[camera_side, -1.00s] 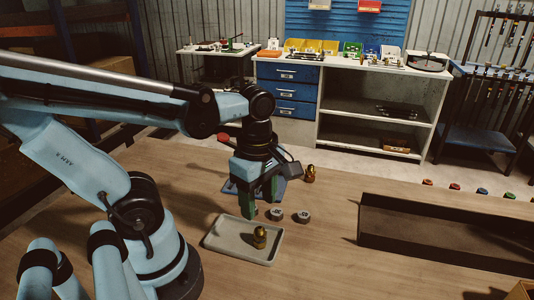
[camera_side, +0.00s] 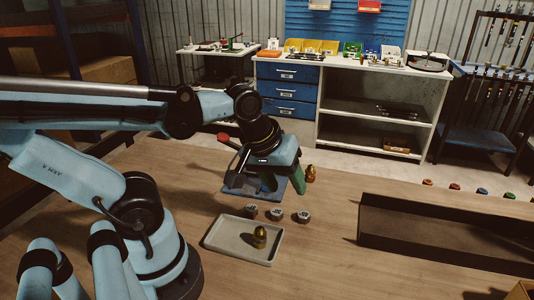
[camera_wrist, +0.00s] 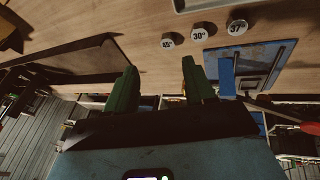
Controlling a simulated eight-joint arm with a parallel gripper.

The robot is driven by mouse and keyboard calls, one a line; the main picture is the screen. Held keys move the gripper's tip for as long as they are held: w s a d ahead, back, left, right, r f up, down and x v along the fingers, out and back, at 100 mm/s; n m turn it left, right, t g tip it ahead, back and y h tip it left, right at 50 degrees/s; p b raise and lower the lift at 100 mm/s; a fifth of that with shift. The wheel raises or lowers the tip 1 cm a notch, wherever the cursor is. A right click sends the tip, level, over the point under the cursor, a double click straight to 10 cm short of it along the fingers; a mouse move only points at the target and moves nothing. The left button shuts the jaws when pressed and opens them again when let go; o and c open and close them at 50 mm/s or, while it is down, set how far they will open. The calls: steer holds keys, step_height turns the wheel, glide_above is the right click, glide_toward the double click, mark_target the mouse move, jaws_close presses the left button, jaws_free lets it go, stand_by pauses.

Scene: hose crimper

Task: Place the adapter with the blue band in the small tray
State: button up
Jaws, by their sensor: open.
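A brass adapter (camera_side: 259,237) stands upright in the small grey tray (camera_side: 218,239). A second brass fitting (camera_side: 310,174) stands on the table just behind and right of my gripper. No blue band can be made out on either at this size. My gripper (camera_side: 284,188) is tilted, with its green fingers apart and nothing visible between them, above the table behind the tray. In the wrist view the open fingers (camera_wrist: 160,85) also show empty. Only the tray's edge (camera_wrist: 195,4) shows at the top of that view.
Three round grey pieces (camera_side: 277,213) stand in a row between the tray and my gripper; the wrist view shows numbers on them (camera_wrist: 200,35). A blue plate (camera_side: 236,186) lies under my gripper. A long dark open box (camera_side: 440,240) stands at right. Coloured caps (camera_side: 482,191) line the far edge.

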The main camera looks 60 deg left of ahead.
steer(key=m, duration=0.2)
steer(key=w+m+t, duration=0.1)
steer(key=m, duration=0.2)
steer(key=w+m+t, duration=0.1)
steer(key=m, duration=0.1)
steer(key=shift+w+d+r+m, duration=0.1)
steer(key=shift+w+r+m, duration=0.2)
steer(key=shift+r, duration=0.1)
